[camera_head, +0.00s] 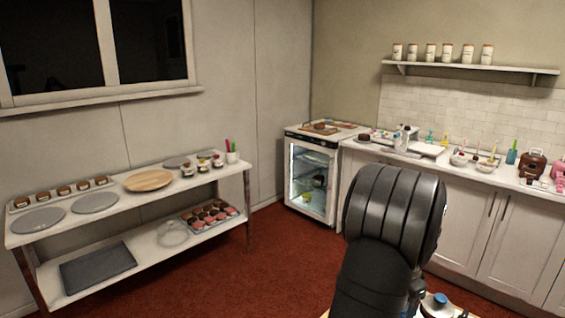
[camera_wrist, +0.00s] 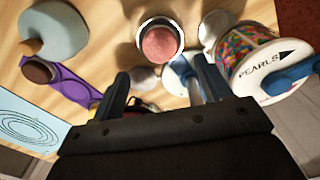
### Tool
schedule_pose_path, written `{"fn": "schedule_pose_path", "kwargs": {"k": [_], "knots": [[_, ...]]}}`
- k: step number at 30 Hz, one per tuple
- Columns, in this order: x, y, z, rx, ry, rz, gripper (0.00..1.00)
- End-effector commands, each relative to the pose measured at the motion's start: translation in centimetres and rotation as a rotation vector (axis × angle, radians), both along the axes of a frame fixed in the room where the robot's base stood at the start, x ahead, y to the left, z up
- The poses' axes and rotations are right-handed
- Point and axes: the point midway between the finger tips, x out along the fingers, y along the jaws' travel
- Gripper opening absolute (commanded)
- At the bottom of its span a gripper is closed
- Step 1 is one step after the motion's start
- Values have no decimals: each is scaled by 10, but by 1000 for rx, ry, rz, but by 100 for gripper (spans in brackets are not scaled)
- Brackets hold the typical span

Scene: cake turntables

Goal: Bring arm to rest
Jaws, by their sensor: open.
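My gripper (camera_wrist: 160,95) shows in the wrist view with its two dark fingers apart and nothing between them. It is over a wooden tabletop (camera_wrist: 110,62) crowded with small items. In the head view my dark arm rises at the bottom centre right, and my gripper is not visible there.
Near my fingers in the wrist view are a cup with pink contents (camera_wrist: 160,44), a jar of colourful pearls (camera_wrist: 245,55), a purple strip (camera_wrist: 75,88) and a blue sheet (camera_wrist: 28,125). In the head view a white shelf table (camera_head: 110,222), a glass-door fridge (camera_head: 312,180) and counters (camera_head: 470,235) line the walls.

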Motion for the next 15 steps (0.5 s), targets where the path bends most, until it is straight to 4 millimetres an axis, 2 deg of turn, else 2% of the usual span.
{"fn": "schedule_pose_path", "kwargs": {"k": [1, 11, 12, 15], "knots": [[0, 0, -12, 2, 3, 0, 71], [-1, 0, -78, 2, 3, 0, 71], [0, 0, -78, -1, -1, 0, 71], [1, -1, -52, -3, -5, 0, 71]]}}
